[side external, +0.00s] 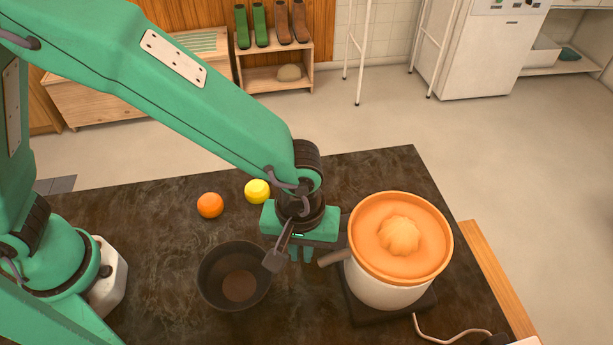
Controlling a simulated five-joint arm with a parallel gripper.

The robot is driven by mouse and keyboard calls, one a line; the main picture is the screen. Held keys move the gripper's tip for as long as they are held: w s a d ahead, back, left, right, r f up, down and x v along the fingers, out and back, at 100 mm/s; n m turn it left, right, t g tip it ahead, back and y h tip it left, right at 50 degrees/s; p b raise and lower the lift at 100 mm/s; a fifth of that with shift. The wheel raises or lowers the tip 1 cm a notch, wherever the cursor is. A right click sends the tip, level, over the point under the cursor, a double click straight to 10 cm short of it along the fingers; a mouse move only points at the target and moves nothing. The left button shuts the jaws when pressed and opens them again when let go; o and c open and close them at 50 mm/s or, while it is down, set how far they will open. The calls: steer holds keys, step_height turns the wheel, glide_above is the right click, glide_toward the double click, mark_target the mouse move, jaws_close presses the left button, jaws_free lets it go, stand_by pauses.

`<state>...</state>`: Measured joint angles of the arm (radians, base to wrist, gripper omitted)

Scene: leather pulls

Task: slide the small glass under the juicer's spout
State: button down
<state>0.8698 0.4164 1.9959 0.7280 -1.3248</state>
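The juicer (385,280) stands at the right of the dark table, with a white body, an orange top and a ribbed cone. Its short brownish spout (332,258) points left toward my gripper. My gripper (301,254) points down just left of the spout, its teal fingertips small and mostly under the gripper body. I cannot make out the small glass; it may be hidden under or between the fingers. Whether the fingers are open or shut does not show clearly.
A dark round bowl (213,283) sits left of my gripper. An orange (210,205) and a yellow lemon (257,191) lie behind it. The juicer stands on a black base (418,304), with a cord (440,338) at front right. A white container (113,287) is at far left.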

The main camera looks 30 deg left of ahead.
steer(key=shift+s, duration=0.15)
steer(key=shift+s+d+f, duration=0.15)
steer(key=shift+s+d, duration=1)
steer(key=shift+s, duration=0.1)
steer(key=c, duration=1.5)
jaws_free()
steer(key=shift+w+d, duration=0.1)
steer(key=shift+d, duration=0.05)
